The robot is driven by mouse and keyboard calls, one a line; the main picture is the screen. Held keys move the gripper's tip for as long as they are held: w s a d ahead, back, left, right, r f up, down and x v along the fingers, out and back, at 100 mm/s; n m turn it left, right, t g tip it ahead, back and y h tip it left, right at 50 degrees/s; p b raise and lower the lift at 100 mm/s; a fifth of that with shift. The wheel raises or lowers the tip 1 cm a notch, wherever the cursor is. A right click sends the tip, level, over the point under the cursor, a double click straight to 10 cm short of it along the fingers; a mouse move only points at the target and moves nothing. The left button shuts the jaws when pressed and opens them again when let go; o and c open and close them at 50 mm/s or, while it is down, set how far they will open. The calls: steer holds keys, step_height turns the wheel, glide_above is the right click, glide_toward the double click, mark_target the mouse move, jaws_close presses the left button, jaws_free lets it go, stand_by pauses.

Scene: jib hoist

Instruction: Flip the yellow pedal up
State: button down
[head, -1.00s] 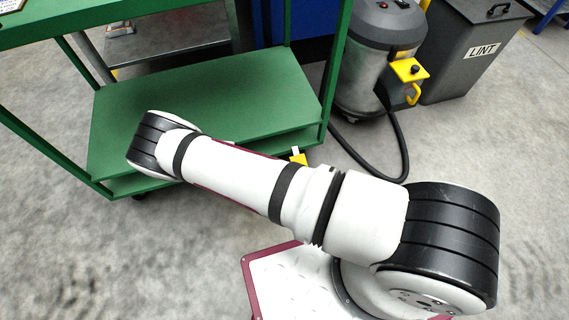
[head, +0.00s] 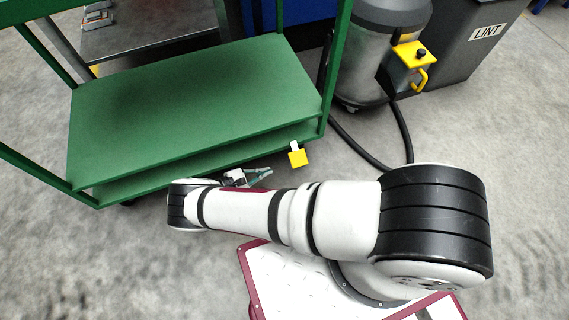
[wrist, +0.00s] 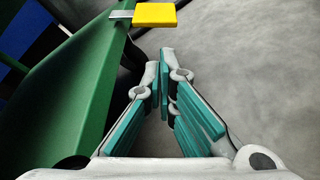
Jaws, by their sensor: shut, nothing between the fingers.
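The yellow pedal (head: 298,157) sticks out on a short pale lever near the right front corner of the green cart's (head: 200,90) base. In the wrist view the yellow pedal (wrist: 155,14) is at the top, ahead of my fingertips and apart from them. My gripper (head: 268,172) is low beside the cart's front edge, left of and a little below the pedal in the head view. In the wrist view my gripper (wrist: 165,55) has its teal-padded fingers together at the tips, with nothing between them. The cart's wheel under the pedal is mostly hidden.
A grey vacuum (head: 375,60) with a yellow bracket and a black hose (head: 360,150) stands right of the cart. A dark bin labelled LINT (head: 470,50) is behind it. Bare concrete floor lies in front and to the right.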

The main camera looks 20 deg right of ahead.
mark_target(298, 158)
steer(key=b+x, duration=0.1)
steer(key=x, duration=0.9)
steer(key=shift+b, duration=0.3)
steer(key=shift+s, duration=0.1)
